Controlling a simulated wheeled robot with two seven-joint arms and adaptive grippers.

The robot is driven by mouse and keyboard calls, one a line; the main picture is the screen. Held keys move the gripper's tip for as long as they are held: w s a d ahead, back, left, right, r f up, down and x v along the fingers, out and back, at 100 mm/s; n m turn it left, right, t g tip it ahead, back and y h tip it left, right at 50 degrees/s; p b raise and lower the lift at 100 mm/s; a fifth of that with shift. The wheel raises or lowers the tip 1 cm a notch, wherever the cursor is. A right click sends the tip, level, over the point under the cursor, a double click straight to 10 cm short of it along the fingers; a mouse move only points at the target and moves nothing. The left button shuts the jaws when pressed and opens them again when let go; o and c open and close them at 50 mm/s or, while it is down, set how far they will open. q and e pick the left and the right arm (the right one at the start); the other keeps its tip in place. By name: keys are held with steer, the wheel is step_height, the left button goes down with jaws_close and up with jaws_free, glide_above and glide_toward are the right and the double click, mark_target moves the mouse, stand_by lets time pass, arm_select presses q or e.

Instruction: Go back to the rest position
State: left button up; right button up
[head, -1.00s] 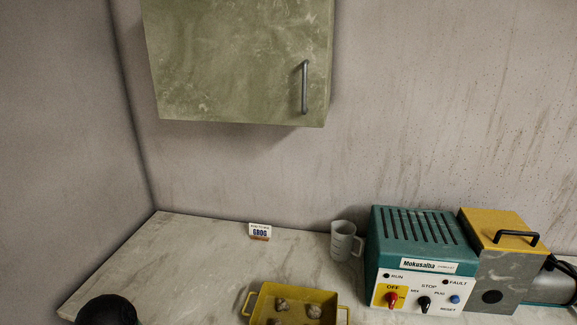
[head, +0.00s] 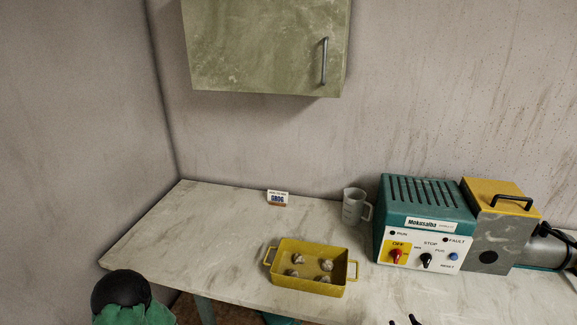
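Two small dark fingertips (head: 403,321) show at the bottom edge of the head view, right of the middle. They look like those of my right gripper. They are spread with a gap, and nothing shows between them. The rest of that gripper and its arm is below the picture. My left gripper is not in the head view. The yellow tray (head: 309,283) stands on the worktop to the left of these tips, apart from them, with several greyish lumps (head: 326,265) in it.
The pale worktop (head: 210,235) is bare left of the tray. A teal and yellow machine (head: 425,225) stands right, beside a grey jug (head: 355,207). A small sign (head: 278,198) stands behind. A cabinet (head: 265,45) hangs above. A black dome over green (head: 121,288) is at lower left.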

steer(key=s+a+f+g+y, duration=0.25)
steer(key=a+f, duration=0.25)
steer(key=f, duration=0.3)
steer(key=s+a+f+g+y, duration=0.1)
steer(key=a+f+g+y, duration=0.1)
steer(key=a+f+g, duration=0.45)
steer(key=s+a+f+g+y, duration=0.1)
steer(key=s+a+f, duration=0.3)
steer(key=f, duration=0.3)
steer(key=s+a+f+g+y, duration=0.1)
steer(key=s+a+f+g, duration=0.1)
steer(key=s+a+f, duration=0.2)
step_height(320, 180, down, 3)
steer(key=s, duration=0.2)
steer(key=shift+s+f, duration=0.15)
steer(key=shift+s, duration=0.2)
steer(key=shift+a, duration=0.1)
steer(key=shift+c, duration=0.7)
